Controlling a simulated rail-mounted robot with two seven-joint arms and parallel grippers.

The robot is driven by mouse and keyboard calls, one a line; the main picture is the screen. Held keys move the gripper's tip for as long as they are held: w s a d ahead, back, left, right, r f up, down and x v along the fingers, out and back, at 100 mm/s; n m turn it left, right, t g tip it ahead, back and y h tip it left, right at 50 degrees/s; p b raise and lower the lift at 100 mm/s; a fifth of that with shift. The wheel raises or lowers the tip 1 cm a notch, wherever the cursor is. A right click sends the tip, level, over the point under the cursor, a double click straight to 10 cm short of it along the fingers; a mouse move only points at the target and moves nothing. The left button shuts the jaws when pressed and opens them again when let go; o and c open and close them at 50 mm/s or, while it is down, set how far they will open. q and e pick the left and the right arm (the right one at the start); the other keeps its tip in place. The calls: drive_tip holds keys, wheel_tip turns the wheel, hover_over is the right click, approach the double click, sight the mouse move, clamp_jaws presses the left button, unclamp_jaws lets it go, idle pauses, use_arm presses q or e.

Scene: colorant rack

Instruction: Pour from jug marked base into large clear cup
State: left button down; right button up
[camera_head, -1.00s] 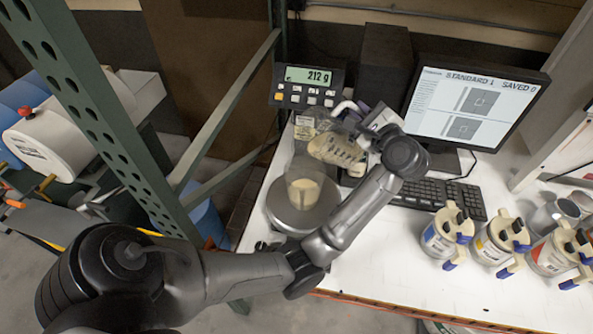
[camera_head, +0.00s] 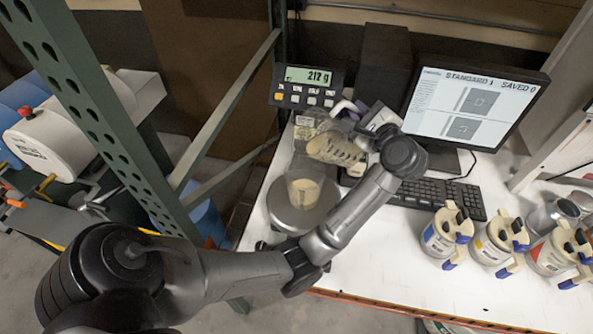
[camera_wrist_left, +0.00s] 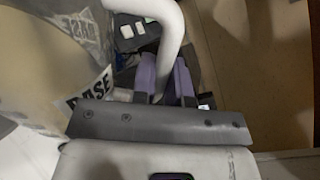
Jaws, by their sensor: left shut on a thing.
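The jug marked base (camera_head: 335,149) is translucent with cream liquid inside and is tilted far over, its mouth end toward the left. Its BASE label (camera_wrist_left: 88,92) shows in the left wrist view. My left gripper (camera_head: 376,118) is shut on the jug's white handle; its purple fingers (camera_wrist_left: 165,75) sit around the handle in the wrist view. The large clear cup (camera_head: 303,183) stands upright on the round scale pan (camera_head: 325,214), below and left of the jug, with cream liquid in its lower part. I cannot make out a stream between them. My right gripper is not in view.
The scale display (camera_head: 308,75) stands behind the cup, reading about 212 g. A monitor (camera_head: 475,100) and keyboard (camera_head: 440,195) are to the right. Several lidded jugs (camera_head: 445,235) line the right front. A green rack post (camera_head: 110,130) stands left. The table's front middle is clear.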

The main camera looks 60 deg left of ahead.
use_arm(q)
drive_tip(key=shift+s+r, duration=0.15)
idle(0.6)
drive_tip(key=shift+s+r+n, duration=0.15)
drive_tip(key=shift+n, duration=0.25)
idle(0.4)
drive_tip(key=shift+s+r+n+p, duration=0.1)
drive_tip(key=shift+s+n+p, duration=0.15)
drive_tip(key=shift+n+p, duration=0.1)
idle(0.7)
drive_tip(key=shift+a, duration=0.1)
idle(0.4)
drive_tip(key=shift+s, duration=0.1)
idle(0.6)
idle(1.1)
